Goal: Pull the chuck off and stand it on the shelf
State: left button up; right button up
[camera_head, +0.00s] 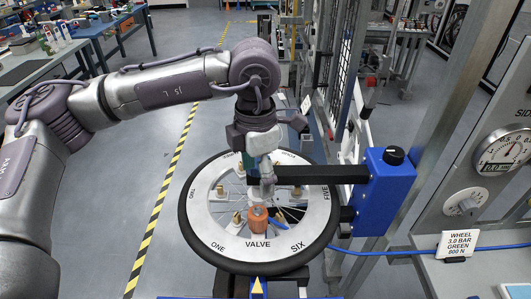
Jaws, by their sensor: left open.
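A wheel (199,231) with a black tyre and a pale rim ring faces up, lettered ONE, SIX, FIVE and VALVE. An orange-red piece (257,219), which looks like the chuck, stands inside the ring just above the word VALVE. My left gripper (266,189) points down over the wheel, open, just above and slightly right of the orange piece. I cannot tell whether it touches it. A grey shelf-like surface (415,276) is at the lower right. My right gripper is out of view.
A blue box (387,190) with a black knob and black arms reaches over the wheel's right side. A blue hose (385,253) runs right. A sign (458,244) stands below a gauge (506,150). Open floor lies left of the wheel.

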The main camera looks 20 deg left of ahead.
pick_arm(q)
jog(key=p, duration=0.2)
send_over(258, 211)
jog(key=f, duration=0.5)
jog(key=shift+s, duration=0.35)
jog(key=f, duration=0.2)
jog(key=f+p, duration=0.1)
jog(key=f, duration=0.1)
jog(key=f+p, duration=0.1)
jog(key=f, duration=0.2)
jog(key=shift+w+f, duration=0.1)
jog(key=shift+w, duration=0.2)
jog(key=shift+f, duration=0.65)
jog(key=shift+c, duration=0.7)
jog(key=c, duration=1.2)
jog(key=shift+c, duration=0.2)
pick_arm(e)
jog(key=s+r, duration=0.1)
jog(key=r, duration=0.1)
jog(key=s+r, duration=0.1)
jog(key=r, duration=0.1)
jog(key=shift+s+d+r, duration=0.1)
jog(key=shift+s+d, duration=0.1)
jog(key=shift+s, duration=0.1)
pick_arm(q)
jog(key=shift+r, duration=0.2)
